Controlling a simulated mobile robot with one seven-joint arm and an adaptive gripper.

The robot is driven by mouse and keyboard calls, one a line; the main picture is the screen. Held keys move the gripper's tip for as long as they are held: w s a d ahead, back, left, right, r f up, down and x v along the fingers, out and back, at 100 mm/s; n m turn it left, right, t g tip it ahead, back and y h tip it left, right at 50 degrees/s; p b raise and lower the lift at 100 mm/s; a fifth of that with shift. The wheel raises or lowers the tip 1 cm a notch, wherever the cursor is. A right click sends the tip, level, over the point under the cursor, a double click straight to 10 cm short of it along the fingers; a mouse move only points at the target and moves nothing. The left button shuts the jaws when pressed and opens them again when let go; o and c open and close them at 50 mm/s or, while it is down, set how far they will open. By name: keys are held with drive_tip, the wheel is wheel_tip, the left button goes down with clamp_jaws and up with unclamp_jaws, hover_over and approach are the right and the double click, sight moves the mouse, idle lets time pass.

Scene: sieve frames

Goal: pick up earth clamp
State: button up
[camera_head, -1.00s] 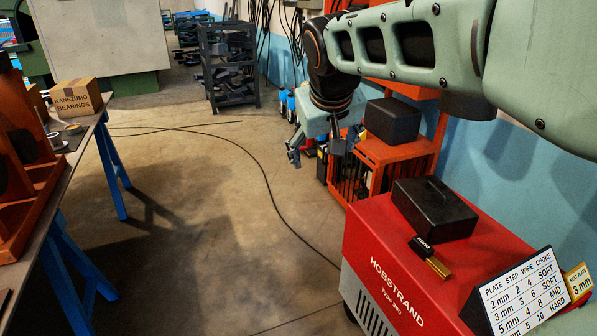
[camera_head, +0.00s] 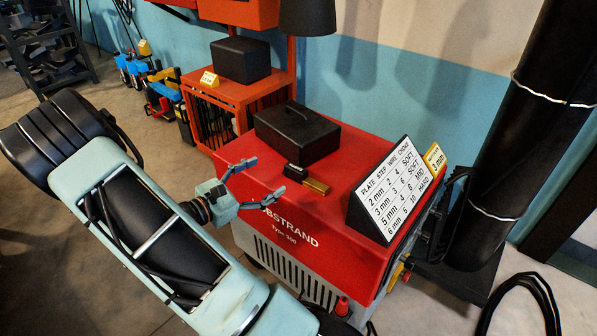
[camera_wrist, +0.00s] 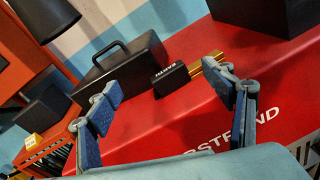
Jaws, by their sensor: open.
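A small brass-coloured piece (camera_head: 316,187) lies on the red welder top (camera_head: 365,150), close beside a small black labelled block (camera_head: 295,173). They also show in the wrist view as brass (camera_wrist: 205,72) and black block (camera_wrist: 170,78). I cannot tell for certain which thing is the earth clamp. My gripper (camera_head: 262,180) is open and empty at the welder's left front edge, its fingers pointing toward the block and brass piece. In the wrist view my gripper (camera_wrist: 163,74) has its fingers apart, with the black block between them in the picture, farther off.
A black lidded box with a handle (camera_head: 297,133) stands behind the block. A black wedge sign with a settings table (camera_head: 393,190) and a yellow card (camera_head: 434,159) stand to the right. An orange cabinet (camera_head: 240,92) with a black box (camera_head: 241,60) stands behind. A dark cylinder (camera_head: 515,130) rises at right.

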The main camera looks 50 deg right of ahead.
sight(293, 170)
drive_tip(key=d+f+n+b, duration=0.1)
drive_tip(key=d, duration=0.3)
drive_tip(key=d+f+n+t, duration=0.1)
drive_tip(key=d+f+n, duration=0.1)
drive_tip(key=d, duration=0.2)
drive_tip(key=d+f+n+t+b, duration=0.1)
drive_tip(key=d+f, duration=0.1)
drive_tip(key=d, duration=0.2)
drive_tip(key=shift+w+d+h+b, duration=0.35)
drive_tip(key=shift+w+h, duration=0.05)
drive_tip(key=c, duration=1.5)
drive_tip(key=shift+c, duration=0.3)
drive_tip(key=shift+r, duration=0.1)
